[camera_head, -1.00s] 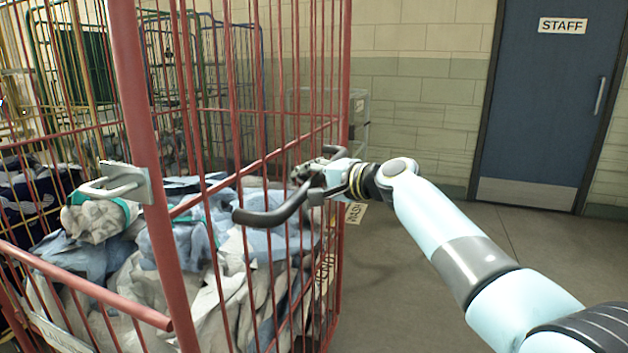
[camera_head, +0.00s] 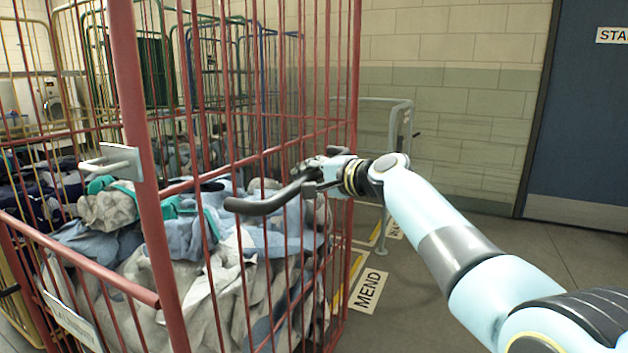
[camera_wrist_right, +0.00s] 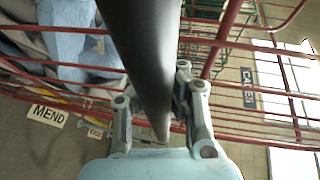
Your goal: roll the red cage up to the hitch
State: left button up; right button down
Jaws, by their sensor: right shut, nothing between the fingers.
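The red cage (camera_head: 134,100), a tall barred cart, fills the left and middle of the head view. Grey, white and blue cloth (camera_head: 190,240) is heaped inside it. My left gripper is out of view. I cannot pick out the hitch with certainty.
A grey tubular frame (camera_head: 398,125) stands by the wall, beyond the cage. A floor sign reading MEND (camera_head: 368,290) lies right of the cage. More cages (camera_head: 210,70) stand behind. A blue door (camera_head: 582,110) is at the right.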

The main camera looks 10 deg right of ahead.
jog(key=shift+w+a+r, duration=0.4)
jog(key=shift+w+a, duration=0.1)
jog(key=c, duration=1.5)
grip_release()
jog(key=shift+s+d, duration=0.1)
jog(key=shift+d, duration=0.05)
jog(key=o, duration=0.4)
jog(key=shift+f, duration=0.2)
jog(key=v, duration=1.2)
jog(key=shift+s, duration=0.1)
